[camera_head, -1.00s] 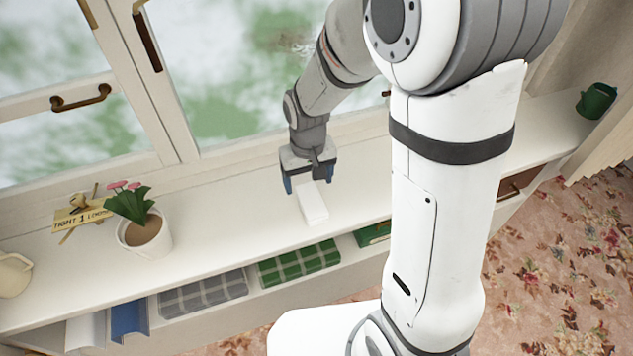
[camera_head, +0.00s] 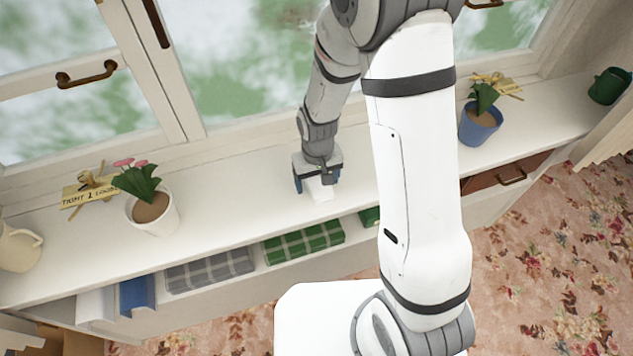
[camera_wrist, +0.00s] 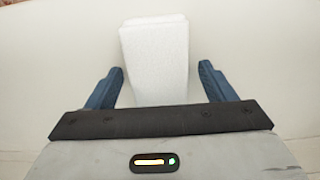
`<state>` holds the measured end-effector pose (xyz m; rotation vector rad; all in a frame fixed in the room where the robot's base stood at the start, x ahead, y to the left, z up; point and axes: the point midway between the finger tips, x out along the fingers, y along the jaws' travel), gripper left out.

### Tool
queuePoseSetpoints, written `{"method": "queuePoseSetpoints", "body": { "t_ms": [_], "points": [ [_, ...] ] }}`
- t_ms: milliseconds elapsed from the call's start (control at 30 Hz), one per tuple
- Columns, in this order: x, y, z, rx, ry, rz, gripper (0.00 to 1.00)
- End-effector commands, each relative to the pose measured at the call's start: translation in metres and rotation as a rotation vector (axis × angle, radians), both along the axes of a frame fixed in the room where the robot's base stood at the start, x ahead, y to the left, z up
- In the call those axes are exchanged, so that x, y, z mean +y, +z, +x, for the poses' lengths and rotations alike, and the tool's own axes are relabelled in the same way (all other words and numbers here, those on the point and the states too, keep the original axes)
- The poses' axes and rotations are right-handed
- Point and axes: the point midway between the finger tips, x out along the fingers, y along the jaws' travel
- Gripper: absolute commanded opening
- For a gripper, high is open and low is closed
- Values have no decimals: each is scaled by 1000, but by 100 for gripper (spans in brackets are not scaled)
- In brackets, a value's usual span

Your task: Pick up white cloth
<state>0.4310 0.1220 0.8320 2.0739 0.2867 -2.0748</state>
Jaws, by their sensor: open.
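The white cloth (camera_head: 320,191) is a folded, oblong block lying on the white window shelf (camera_head: 240,200). In the wrist view the cloth (camera_wrist: 156,55) runs away from the gripper, with its near end between the two blue fingers. My gripper (camera_head: 317,186) is open and low over the shelf, pointing down at the cloth. In the wrist view gaps show between the cloth and both fingers of my gripper (camera_wrist: 160,92). The gripper hides part of the cloth in the head view.
A white pot with pink flowers (camera_head: 152,212) and a wooden sign (camera_head: 88,188) stand left on the shelf. A blue pot (camera_head: 479,126) and green mug (camera_head: 609,86) stand right. Folded green (camera_head: 303,243) and grey checked cloths (camera_head: 210,270) lie below. The window is behind.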

Motion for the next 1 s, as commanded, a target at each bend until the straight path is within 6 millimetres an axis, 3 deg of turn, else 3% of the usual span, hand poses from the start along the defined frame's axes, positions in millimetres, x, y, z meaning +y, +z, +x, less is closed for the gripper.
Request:
{"method": "queuePoseSetpoints", "body": {
  "t_ms": [133,700,1000],
  "points": [
    [0,0,0,0,1,0,75],
    [1,1,0,-1,2,0,29],
    [1,6,0,-3,2,1,28]
  ]
}}
